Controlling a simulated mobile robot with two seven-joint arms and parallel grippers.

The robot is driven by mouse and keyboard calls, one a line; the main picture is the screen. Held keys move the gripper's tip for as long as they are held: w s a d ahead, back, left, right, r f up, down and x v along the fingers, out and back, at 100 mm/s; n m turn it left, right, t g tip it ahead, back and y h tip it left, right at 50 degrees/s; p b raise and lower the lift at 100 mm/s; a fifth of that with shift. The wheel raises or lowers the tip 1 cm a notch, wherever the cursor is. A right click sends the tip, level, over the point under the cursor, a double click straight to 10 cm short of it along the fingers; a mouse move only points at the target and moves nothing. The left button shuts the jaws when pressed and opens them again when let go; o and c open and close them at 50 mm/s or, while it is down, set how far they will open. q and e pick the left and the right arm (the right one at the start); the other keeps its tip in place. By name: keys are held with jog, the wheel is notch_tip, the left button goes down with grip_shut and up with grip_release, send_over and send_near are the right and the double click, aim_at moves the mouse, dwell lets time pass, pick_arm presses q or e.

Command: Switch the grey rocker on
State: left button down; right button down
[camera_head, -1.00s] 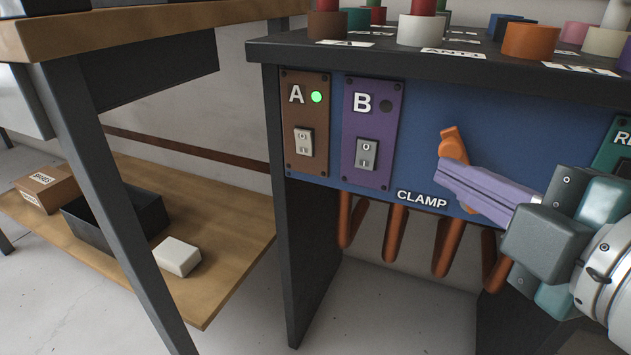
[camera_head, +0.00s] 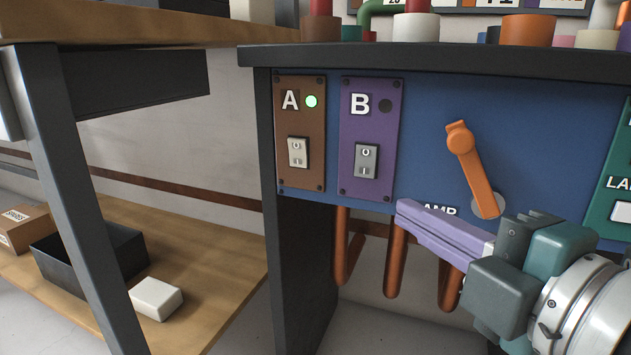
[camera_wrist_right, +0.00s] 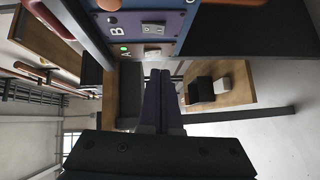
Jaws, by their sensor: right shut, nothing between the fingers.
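The grey rocker (camera_head: 366,161) sits on the purple plate B (camera_head: 371,125) on the blue panel front. Its plate's lamp (camera_head: 385,106) is dark. It also shows in the right wrist view (camera_wrist_right: 153,28). My right gripper (camera_head: 402,207) is shut and empty, its purple fingers pointing left, below and right of the grey rocker and apart from it. The fingers also show in the right wrist view (camera_wrist_right: 160,73). My left gripper is not in view.
A whitish rocker (camera_head: 298,152) is on brown plate A, whose lamp (camera_head: 312,101) glows green. An orange lever (camera_head: 472,168) stands out right of plate B. Orange pipes (camera_head: 396,262) hang below the panel. A wooden bench (camera_head: 150,22) stands at left.

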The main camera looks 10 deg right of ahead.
jog(key=b, duration=0.4)
send_near(360, 173)
jog(key=w+a, duration=0.3)
jog(key=a, duration=0.1)
jog(key=shift+w+d+f+b, duration=0.15)
jog(key=shift+w+d, duration=0.3)
jog(key=shift+w, duration=0.05)
jog(key=shift+w+d+f+b, duration=0.2)
jog(key=shift+w+d, duration=0.2)
jog(key=shift+w, duration=0.15)
jog(key=shift+w+d, duration=0.35)
jog(key=shift+w, duration=0.1)
jog(key=shift+w+d+f+b, duration=0.1)
jog(key=shift+f+b, duration=0.1)
jog(key=shift+b, duration=0.25)
jog(key=shift+w+d+n+t, duration=0.1)
jog(key=shift+w+n+t, duration=0.05)
jog(key=shift+n+t, duration=0.15)
jog(key=shift+r, duration=0.1)
